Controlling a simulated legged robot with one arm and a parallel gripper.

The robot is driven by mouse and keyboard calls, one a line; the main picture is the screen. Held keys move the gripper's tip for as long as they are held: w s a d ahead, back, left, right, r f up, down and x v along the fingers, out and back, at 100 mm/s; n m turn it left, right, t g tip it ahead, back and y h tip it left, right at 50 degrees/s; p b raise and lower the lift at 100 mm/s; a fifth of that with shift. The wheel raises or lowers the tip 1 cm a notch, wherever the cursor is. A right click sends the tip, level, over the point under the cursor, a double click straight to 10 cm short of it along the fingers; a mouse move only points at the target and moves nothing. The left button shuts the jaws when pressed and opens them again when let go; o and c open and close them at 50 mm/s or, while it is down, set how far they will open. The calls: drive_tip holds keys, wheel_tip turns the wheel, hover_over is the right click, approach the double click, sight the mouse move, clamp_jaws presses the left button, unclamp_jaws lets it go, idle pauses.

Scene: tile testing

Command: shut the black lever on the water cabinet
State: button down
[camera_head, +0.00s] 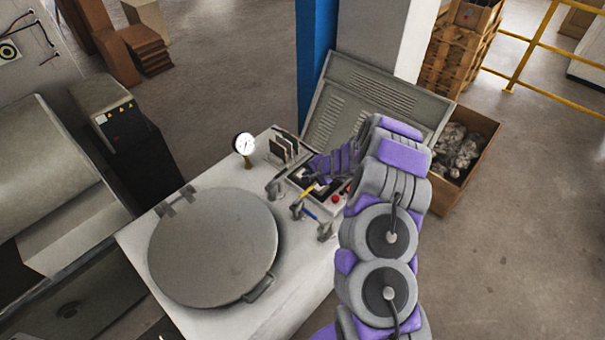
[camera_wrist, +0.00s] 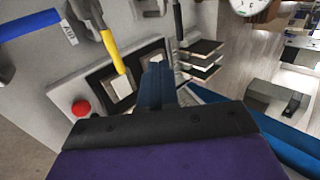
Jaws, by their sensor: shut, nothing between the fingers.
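The water cabinet (camera_head: 205,318) is a pale box with a round grey lid, in the middle of the head view. Three lever valves stand along its right side. The black lever (camera_head: 283,180) is the farthest of them; its dark handle (camera_wrist: 178,20) shows at the top of the wrist view. The yellow lever (camera_head: 308,193) is in the middle and the blue lever (camera_head: 309,214) is nearest. My gripper (camera_head: 318,168) is shut and empty above the control panel, right of the black lever. In the wrist view its fingers (camera_wrist: 157,84) are together, apart from the black handle.
A pressure gauge (camera_head: 244,145) and upright dark plates (camera_head: 284,147) stand behind the black lever. A red button (camera_head: 335,199) is on the panel. A raised vented cover (camera_head: 345,95) and a blue column (camera_head: 316,60) stand behind my gripper.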

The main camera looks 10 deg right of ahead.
drive_tip(key=w+a+f, duration=0.6)
drive_tip(key=w+f, duration=0.1)
drive_tip(key=shift+w+a, duration=0.35)
drive_tip(key=shift+w, duration=0.05)
drive_tip(key=shift+d+f, duration=0.1)
drive_tip(key=shift+d, duration=0.05)
